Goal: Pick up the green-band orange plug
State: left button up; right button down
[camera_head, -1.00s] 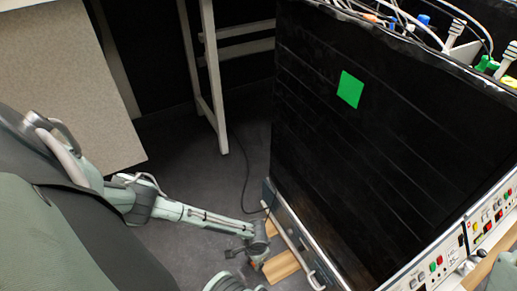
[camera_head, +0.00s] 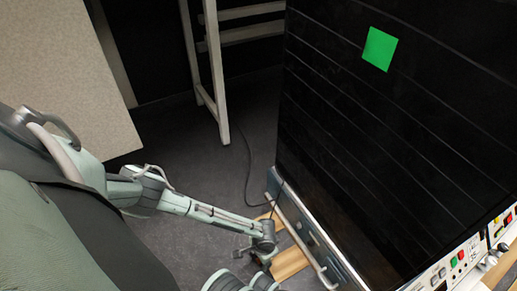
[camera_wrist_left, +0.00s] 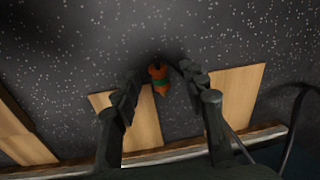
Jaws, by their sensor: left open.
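The orange plug with a green band (camera_wrist_left: 159,80) shows in the left wrist view, small, between the fingers and beyond their tips. It appears at the edge of a wooden piece, against the dark speckled floor. I cannot tell how far below the fingertips it is. My left gripper (camera_wrist_left: 160,78) is open, with one finger on each side of the plug in the picture and nothing held. In the head view my left gripper (camera_head: 264,258) is low by the wooden pieces at the foot of the black cabinet; the plug cannot be made out there. My right gripper is not in view.
Wooden pieces (camera_wrist_left: 232,95) lie on the floor near the gripper. The large black cabinet (camera_head: 390,130) with a green square stands close on the right, its metal rail (camera_head: 300,240) beside the gripper. A black cable (camera_head: 247,170) runs across otherwise clear floor.

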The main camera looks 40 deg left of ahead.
pick_arm(q)
jog(key=c, duration=0.9)
